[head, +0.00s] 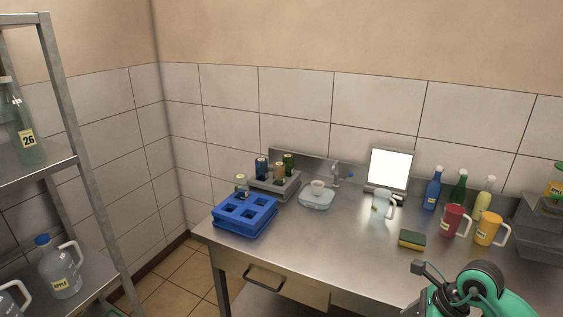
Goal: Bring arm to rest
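My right arm, green with a black round joint, comes in at the bottom right of the head view, over the front edge of the steel table (340,263). A small dark grey block sticks out at its upper left. I cannot make out two fingertips there, so the state of that gripper is unclear, and I see nothing held. My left arm and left gripper are not in view.
On the table stand a blue rack (245,213), a scale (317,200) with a cup, a clear jug (382,203), a sponge (412,239), a red mug (453,218), an orange mug (487,228) and several bottles. A shelf (75,160) stands left. The table's front middle is clear.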

